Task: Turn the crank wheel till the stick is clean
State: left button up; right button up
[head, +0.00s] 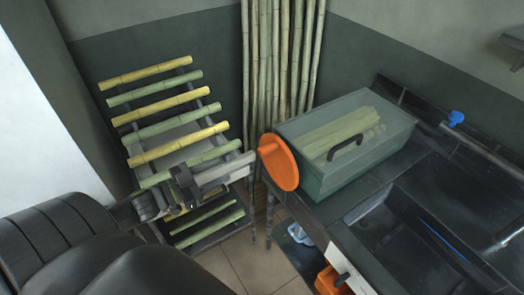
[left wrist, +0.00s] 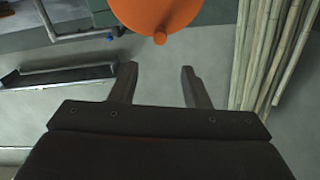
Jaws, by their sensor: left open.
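The crank wheel (head: 279,162) is an orange disc beside the left end of a greenish clear box. It also shows at the top of the left wrist view (left wrist: 158,12), with a short orange knob (left wrist: 160,38) standing out from it. My left gripper (head: 250,165) reaches in from the left, its fingers pointing at the wheel. In the left wrist view its two fingers (left wrist: 159,68) are apart with nothing between them; the knob lies just beyond the tips, roughly centred. I cannot pick out a stick in the press. My right gripper is not in view.
The clear box (head: 340,180) with a black handle holds several green sticks and stands on a dark counter with a sink (head: 425,225). A rack of yellow and green canes (head: 165,105) stands left. Tall canes (head: 285,60) lean in the corner. An orange object (head: 328,282) is below the counter.

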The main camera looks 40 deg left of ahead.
aim_at(259, 150)
pick_arm(q)
jog(key=p+x, duration=0.4)
jog(key=x, duration=0.9)
jog(key=shift+w+d, duration=0.1)
jog(key=shift+w, duration=0.2)
jog(key=shift+w+d, duration=0.25)
jog(key=shift+w, duration=0.3)
jog(key=shift+c, duration=0.3)
grip_shut()
